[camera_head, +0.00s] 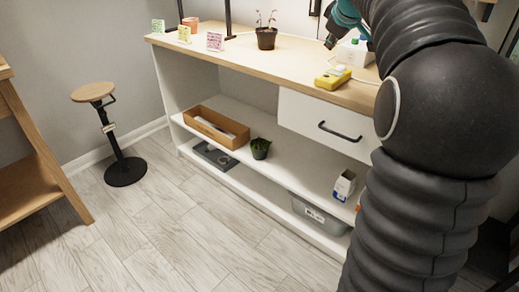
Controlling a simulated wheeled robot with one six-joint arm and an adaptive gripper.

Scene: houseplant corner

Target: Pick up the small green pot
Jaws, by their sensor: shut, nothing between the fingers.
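The small green pot (260,153) is dark and stands upright on the middle shelf of the white bench, with a low green plant in it. It is just right of a wooden tray, and nothing covers it. My gripper (331,41) shows small at the upper right, dark below a teal part of my arm. It appears shut and empty. In the picture it is above the bench top, well up and to the right of the pot and apart from it. My arm's black segments fill the right side.
A wooden tray (216,128) is left of the pot. The bench top (285,58) overhangs the shelf and holds a brown pot with a seedling (266,38) and a yellow device (333,77). A drawer (325,124) is to the right. A stool (93,92) stands left; the floor in front is clear.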

